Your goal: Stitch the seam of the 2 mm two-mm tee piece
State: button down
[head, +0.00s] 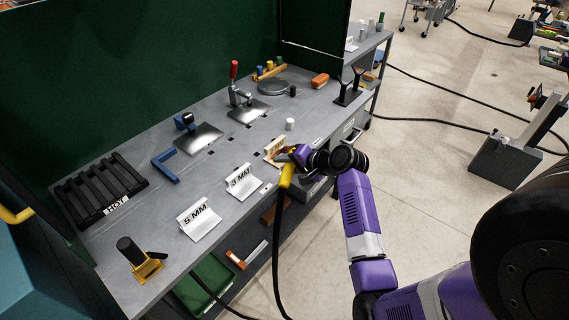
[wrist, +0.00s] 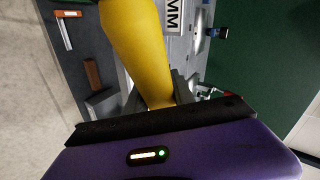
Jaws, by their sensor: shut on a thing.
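My gripper (head: 297,155) is over the bench's front edge, shut on a yellow torch (head: 286,178) with a black cable hanging from it. In the wrist view the yellow torch (wrist: 137,40) fills the space between the dark fingers of my gripper (wrist: 154,95), and its tip is hidden. A small cream and reddish-brown piece (head: 273,146) stands just left of my gripper; it may be the 2 mm tee piece, but I read no label. I cannot tell whether the torch touches it. White pieces marked 3 MM (head: 243,181) and 5 MM (head: 199,218) stand to the left.
The grey bench (head: 225,150) also carries a black slotted rack (head: 100,190), a blue square (head: 165,166), a red-handled clamp (head: 236,90), a white cylinder (head: 290,124) and a dark forked stand (head: 350,88). A green panel rises behind. The floor right of the bench has cables on it.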

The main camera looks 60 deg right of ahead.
jog(key=shift+r, duration=0.2)
jog(key=s+r+p, duration=0.2)
jog(key=p, duration=0.1)
jog(key=s+r+p, duration=0.1)
jog(key=shift+s+a+r+p, duration=0.15)
jog(key=shift+a+r+p, duration=0.2)
jog(key=shift+r, duration=0.05)
jog(key=shift+s+r, duration=0.1)
jog(key=shift+s, duration=0.1)
